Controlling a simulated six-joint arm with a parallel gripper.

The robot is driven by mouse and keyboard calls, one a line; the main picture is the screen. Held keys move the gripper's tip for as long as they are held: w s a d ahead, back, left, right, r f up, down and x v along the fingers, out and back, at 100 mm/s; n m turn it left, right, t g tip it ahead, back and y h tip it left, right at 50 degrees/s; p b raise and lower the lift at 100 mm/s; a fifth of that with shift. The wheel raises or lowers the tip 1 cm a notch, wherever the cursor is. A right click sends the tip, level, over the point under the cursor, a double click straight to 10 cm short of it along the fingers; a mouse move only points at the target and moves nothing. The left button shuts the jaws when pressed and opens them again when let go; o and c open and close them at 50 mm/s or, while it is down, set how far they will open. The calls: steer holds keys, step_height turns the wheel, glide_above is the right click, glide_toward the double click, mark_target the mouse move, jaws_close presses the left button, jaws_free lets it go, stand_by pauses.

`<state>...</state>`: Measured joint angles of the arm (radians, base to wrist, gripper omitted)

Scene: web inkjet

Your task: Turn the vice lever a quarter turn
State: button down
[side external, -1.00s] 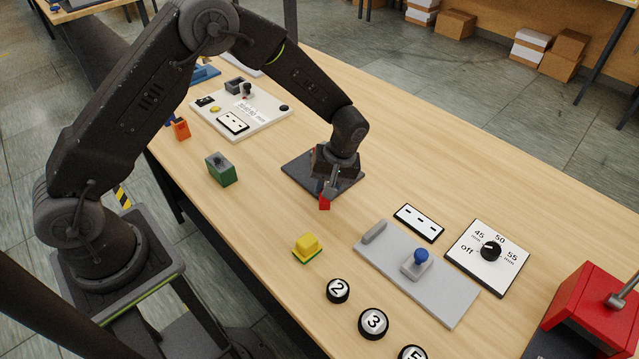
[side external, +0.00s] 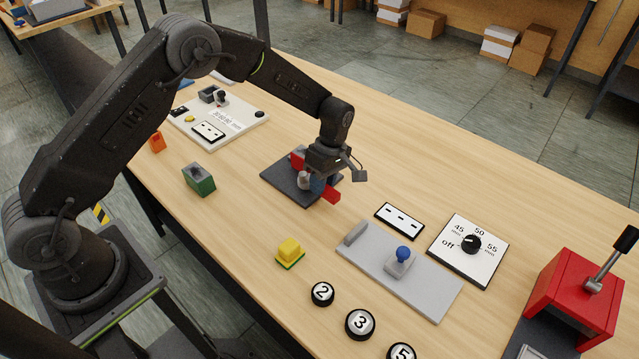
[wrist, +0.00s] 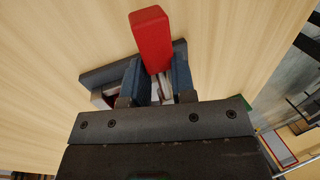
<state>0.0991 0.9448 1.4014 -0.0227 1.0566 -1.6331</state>
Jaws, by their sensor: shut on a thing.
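A red lever bar (side external: 332,196) sits over a dark square base plate (side external: 272,182) in the middle of the bench. My gripper (side external: 318,184) points down over the plate, with its blue fingers around the bar. In the wrist view the red lever bar (wrist: 151,35) stands out between my two gripper fingers (wrist: 156,82), one on each side. My gripper is shut on the bar. A light grey rounded part (side external: 303,180) shows beside the fingers on the plate. The lever's pivot is mostly hidden by my gripper.
A grey panel with a blue knob (side external: 403,253), a white dial (side external: 471,243) and a yellow button (side external: 290,250) lie nearby. A green block (side external: 199,180) stands to the left. A red housing with a black-handled lever (side external: 577,294) stands at the right.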

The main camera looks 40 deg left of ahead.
steer(key=shift+w+r, duration=0.1)
steer(key=shift+w, duration=0.1)
stand_by(0.4)
steer(key=c, duration=0.9)
jaws_free()
steer(key=shift+c, duration=0.2)
steer(key=v, duration=1.3)
steer(key=shift+r, duration=0.35)
